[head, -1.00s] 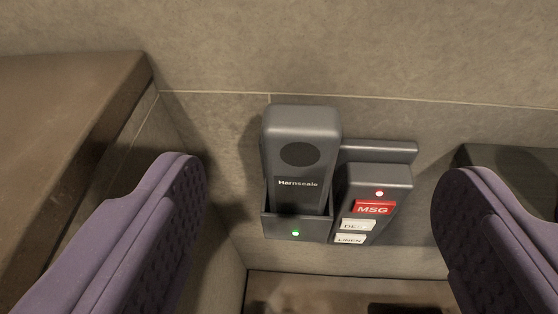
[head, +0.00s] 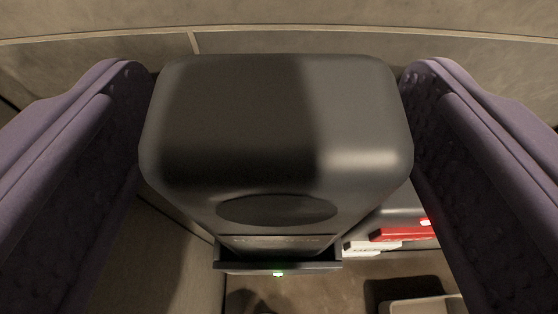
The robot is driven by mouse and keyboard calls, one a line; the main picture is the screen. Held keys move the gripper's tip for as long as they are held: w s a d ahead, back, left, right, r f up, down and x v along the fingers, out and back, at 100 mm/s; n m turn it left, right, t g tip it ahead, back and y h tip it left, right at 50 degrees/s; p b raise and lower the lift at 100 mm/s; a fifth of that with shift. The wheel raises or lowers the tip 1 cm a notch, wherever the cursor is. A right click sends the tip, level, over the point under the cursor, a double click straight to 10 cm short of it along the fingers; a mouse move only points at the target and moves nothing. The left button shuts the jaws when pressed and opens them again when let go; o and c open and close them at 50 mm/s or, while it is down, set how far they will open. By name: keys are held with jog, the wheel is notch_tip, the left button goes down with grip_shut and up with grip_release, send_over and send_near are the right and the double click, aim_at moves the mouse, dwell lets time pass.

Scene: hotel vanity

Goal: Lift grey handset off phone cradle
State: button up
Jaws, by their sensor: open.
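The grey handset (head: 270,110) fills the middle of the head view, seen from close up and above. Its dark oval earpiece (head: 277,209) faces me. Its lower end stands in the phone cradle (head: 230,266), whose green light shows at the front. My gripper (head: 268,85) is open, with one purple finger on each side of the handset's upper part. Both fingertips are very close to its sides; I cannot tell whether either touches. The handset's lower part is foreshortened and mostly hidden.
The phone base with a red label (head: 400,234) and white labels is to the right, partly behind my right finger. The tiled wall (head: 300,38) runs behind the handset. A pale-rimmed dark object (head: 425,303) lies below at the lower right.

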jog(key=c, duration=1.4)
